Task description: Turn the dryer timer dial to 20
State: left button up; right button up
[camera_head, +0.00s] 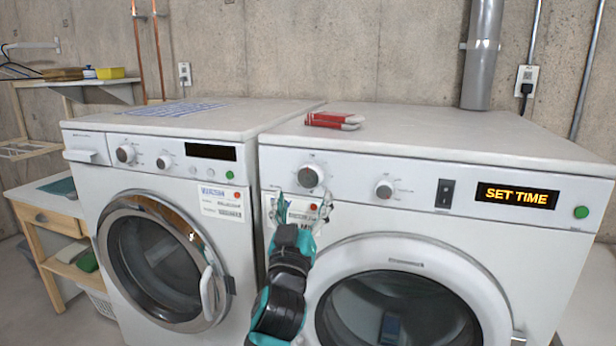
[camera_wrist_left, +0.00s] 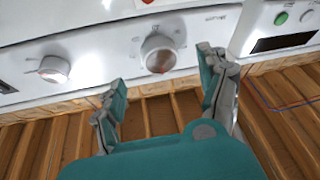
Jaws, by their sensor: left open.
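The dryer (camera_head: 400,240) is the right white machine, and its orange display (camera_head: 516,195) reads SET TIME. Its large round dial (camera_head: 310,176) is at the panel's left; a smaller knob (camera_head: 384,189) is to the right. My left gripper (camera_head: 300,207) is open, just below and in front of the large dial. In the left wrist view, which looks upside down, the large dial (camera_wrist_left: 158,53) shows between and beyond the open fingers (camera_wrist_left: 162,78), apparently untouched. The smaller knob (camera_wrist_left: 52,70) is off to the left. The dial's numbers are too small to read. My right gripper is out of view.
A washer (camera_head: 160,180) stands close at the left with a dark display (camera_head: 211,152). A red and white item (camera_head: 334,120) lies on the dryer top. A black rocker switch (camera_head: 445,193) and a green button (camera_head: 581,212) are farther right on the dryer panel.

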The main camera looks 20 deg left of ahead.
aim_at(309, 181)
pick_arm(q)
jog(key=p+x, duration=0.1)
jog(key=x, duration=0.3)
jog(key=shift+w+r, duration=0.15)
jog(key=shift+w, duration=0.1)
jog(key=shift+w+a+r, duration=0.1)
jog(key=shift+w+r, duration=0.05)
jog(key=shift+w, duration=0.4)
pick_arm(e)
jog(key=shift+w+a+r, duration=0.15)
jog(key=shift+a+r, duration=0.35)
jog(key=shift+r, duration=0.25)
pick_arm(q)
jog(key=c, duration=1.2)
jog(key=shift+o, duration=0.2)
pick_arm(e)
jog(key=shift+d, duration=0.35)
